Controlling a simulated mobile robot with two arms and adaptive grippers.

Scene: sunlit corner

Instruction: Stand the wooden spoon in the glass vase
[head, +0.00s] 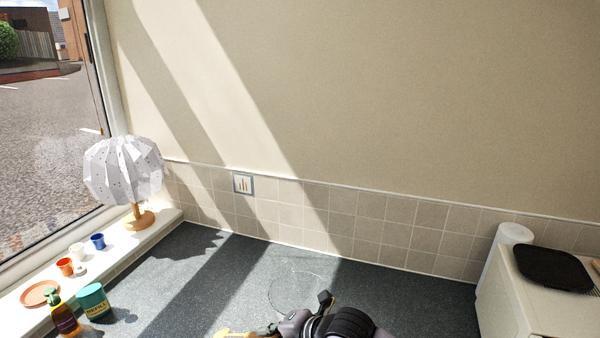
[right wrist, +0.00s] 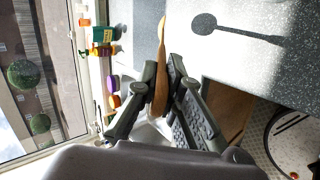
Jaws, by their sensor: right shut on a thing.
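The glass vase (head: 294,291) is clear and hard to make out; its faint round outline shows on the dark counter in the head view, just beyond my right gripper (head: 298,324). In the right wrist view my right gripper (right wrist: 164,80) is shut on the wooden spoon (right wrist: 161,50), which runs lengthwise between the fingers and sticks out past their tips. A tan part of the spoon (head: 235,334) shows at the bottom edge of the head view. The vase cannot be made out in the right wrist view. My left gripper is not in view.
A white lamp (head: 124,172), small cups (head: 97,241) and a terracotta saucer (head: 40,293) stand on the windowsill. A bottle (head: 64,316) and a green tin (head: 93,301) stand at left. A white appliance (head: 530,300) and paper roll (head: 505,243) are at right. Counter around the vase is clear.

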